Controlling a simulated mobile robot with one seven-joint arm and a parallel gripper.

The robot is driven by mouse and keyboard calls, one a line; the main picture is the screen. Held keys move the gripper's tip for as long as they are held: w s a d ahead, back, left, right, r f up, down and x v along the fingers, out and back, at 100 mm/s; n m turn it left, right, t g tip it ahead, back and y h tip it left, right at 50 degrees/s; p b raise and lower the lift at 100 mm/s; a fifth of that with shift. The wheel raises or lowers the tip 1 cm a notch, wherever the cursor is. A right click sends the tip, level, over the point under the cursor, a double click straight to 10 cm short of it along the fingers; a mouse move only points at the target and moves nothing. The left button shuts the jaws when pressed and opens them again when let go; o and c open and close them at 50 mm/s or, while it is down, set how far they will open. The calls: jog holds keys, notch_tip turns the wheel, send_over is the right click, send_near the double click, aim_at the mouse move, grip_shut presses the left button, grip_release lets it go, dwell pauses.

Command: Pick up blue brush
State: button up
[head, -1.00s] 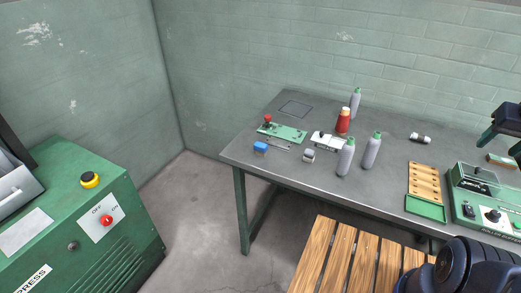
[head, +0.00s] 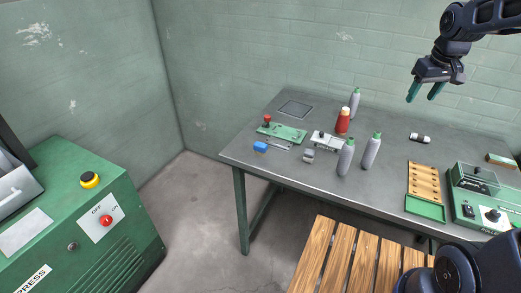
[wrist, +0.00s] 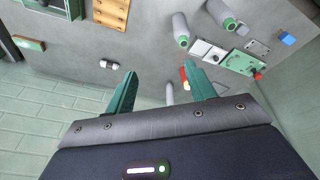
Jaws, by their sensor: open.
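A small blue block-shaped item, the only blue thing on the table and taken as the blue brush (head: 260,147), lies near the table's front left edge. It also shows at the upper right of the wrist view (wrist: 287,38). Its bristles are too small to make out. My gripper (head: 422,98) hangs high above the back right of the table, well apart from the blue brush, to its right. Its two green fingers are spread with nothing between them in the wrist view (wrist: 163,70).
Near the brush are a green plate with a red knob (head: 284,132), a white-topped device (head: 327,141) and a small grey block (head: 308,155). Grey bottles (head: 346,157) and a red bottle (head: 342,121) stand upright to the right. A wooden slatted surface (head: 345,255) is in front.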

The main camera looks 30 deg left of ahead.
jog(key=w+a+f+n, duration=0.2)
jog(key=a, duration=0.4)
jog(key=w+a+f+n, duration=0.1)
jog(key=a, duration=0.6)
jog(key=n+g, duration=0.3)
jog(key=n, duration=0.5)
send_near(260, 144)
jog(key=shift+s+f+h, duration=0.2)
jog(key=shift+h, duration=0.2)
notch_tip(260, 144, down, 5)
jog(key=shift+f, duration=0.15)
jog(key=f, duration=0.5)
jog(key=shift+a, duration=0.25)
jog(key=c, duration=1.1)
jog(key=shift+o, duration=0.2)
